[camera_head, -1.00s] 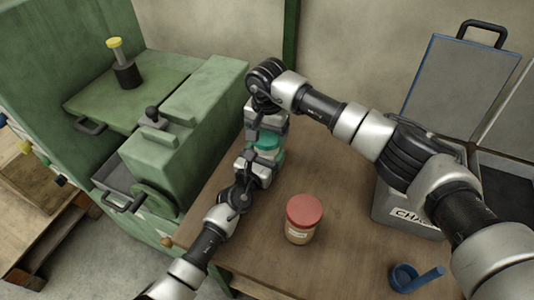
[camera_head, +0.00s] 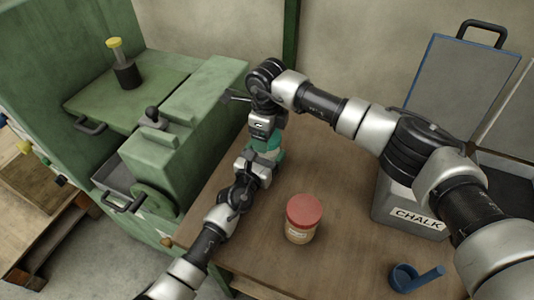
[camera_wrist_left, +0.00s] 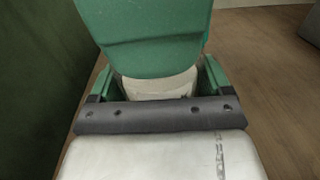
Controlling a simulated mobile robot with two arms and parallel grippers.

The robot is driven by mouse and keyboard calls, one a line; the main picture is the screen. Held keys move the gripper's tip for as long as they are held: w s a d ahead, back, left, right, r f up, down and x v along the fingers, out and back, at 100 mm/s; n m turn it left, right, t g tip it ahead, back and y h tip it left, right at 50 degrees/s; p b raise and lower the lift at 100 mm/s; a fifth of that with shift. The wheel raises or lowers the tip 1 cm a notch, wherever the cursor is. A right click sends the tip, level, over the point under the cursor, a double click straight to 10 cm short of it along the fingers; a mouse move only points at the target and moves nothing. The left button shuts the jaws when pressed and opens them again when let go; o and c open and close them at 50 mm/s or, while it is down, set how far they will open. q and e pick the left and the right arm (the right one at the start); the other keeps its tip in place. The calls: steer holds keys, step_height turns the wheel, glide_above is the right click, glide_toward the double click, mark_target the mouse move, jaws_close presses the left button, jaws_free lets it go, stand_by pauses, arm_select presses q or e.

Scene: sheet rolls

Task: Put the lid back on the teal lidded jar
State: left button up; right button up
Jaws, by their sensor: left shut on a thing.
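The teal lidded jar (camera_head: 277,157) stands at the table's left side, mostly hidden by my grippers in the head view. My left gripper (camera_head: 262,165) is shut on the jar's body from the front. In the left wrist view the jar's pale label area (camera_wrist_left: 160,86) shows between the fingers (camera_wrist_left: 158,90). The teal lid (camera_head: 266,143) is over the jar's top. It looks large in the left wrist view (camera_wrist_left: 148,42); whether it is fully seated I cannot tell. My right gripper (camera_head: 263,133) points down just above the lid; its fingertips are hidden.
A red-lidded jar (camera_head: 301,220) stands on the table right of my left arm. A grey chalk box (camera_head: 398,207) and a blue scoop (camera_head: 412,277) are farther right. A green machine (camera_head: 190,120) borders the table's left side. The table's middle is partly clear.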

steer(key=m, duration=0.4)
steer(key=shift+m, duration=0.3)
steer(key=m, duration=1.3)
steer(key=o, duration=1)
step_height(320, 180, up, 12)
